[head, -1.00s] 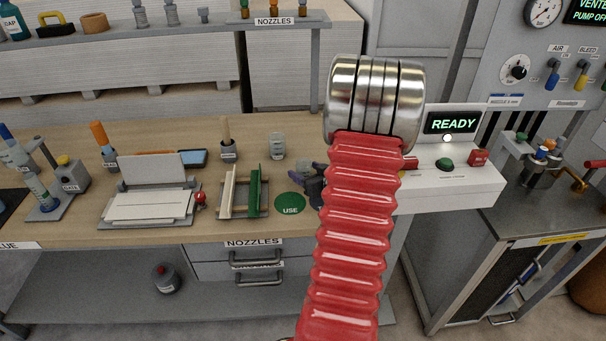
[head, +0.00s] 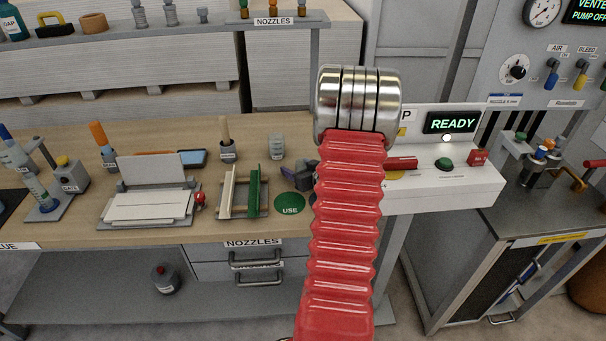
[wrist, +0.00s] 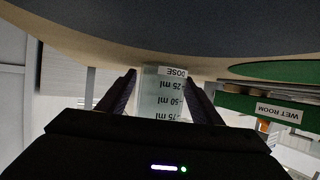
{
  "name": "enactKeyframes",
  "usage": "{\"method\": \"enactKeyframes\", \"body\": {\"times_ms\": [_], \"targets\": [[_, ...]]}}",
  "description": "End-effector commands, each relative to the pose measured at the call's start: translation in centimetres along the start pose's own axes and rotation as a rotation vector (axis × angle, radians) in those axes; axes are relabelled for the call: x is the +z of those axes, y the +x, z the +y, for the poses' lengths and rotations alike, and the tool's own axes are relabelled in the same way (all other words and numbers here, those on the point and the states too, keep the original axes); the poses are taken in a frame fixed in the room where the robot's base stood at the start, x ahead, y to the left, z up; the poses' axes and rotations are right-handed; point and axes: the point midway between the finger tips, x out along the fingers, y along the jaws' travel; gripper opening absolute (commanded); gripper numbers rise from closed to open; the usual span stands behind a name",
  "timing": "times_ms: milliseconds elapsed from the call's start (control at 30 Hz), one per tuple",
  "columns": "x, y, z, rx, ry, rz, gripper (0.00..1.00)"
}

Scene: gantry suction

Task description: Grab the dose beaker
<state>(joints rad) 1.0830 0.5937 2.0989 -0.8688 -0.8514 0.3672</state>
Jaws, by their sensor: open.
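The dose beaker (head: 277,147) is a small clear cup standing on the wooden bench. In the wrist view the beaker (wrist: 163,98) appears upside down, with the word DOSE and ml marks on it. My gripper (head: 274,173) is dark and partly hidden behind my red arm in the head view, just in front of the beaker. In the wrist view my gripper (wrist: 160,84) is open, with one finger on each side of the beaker in the picture. I cannot tell how deep the beaker sits between them, and no contact is clear.
A green USE disc (head: 290,204) lies on the bench in front. A rack with white and green plates (head: 243,195) stands to the left. A brown-handled tool in a holder (head: 227,148) is left of the beaker. The READY console (head: 445,165) is at the right.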

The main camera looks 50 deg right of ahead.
Motion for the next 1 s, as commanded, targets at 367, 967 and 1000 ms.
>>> {"method": "enactKeyframes", "body": {"times_ms": [367,967,1000], "targets": [[-0.03,-0.03,-0.04,-0.001,-0.001,0.000,0.59],[-0.04,-0.02,-0.07,-0.001,-0.001,0.000,0.21],[-0.04,-0.02,-0.07,-0.001,-0.001,0.000,0.19]]}}
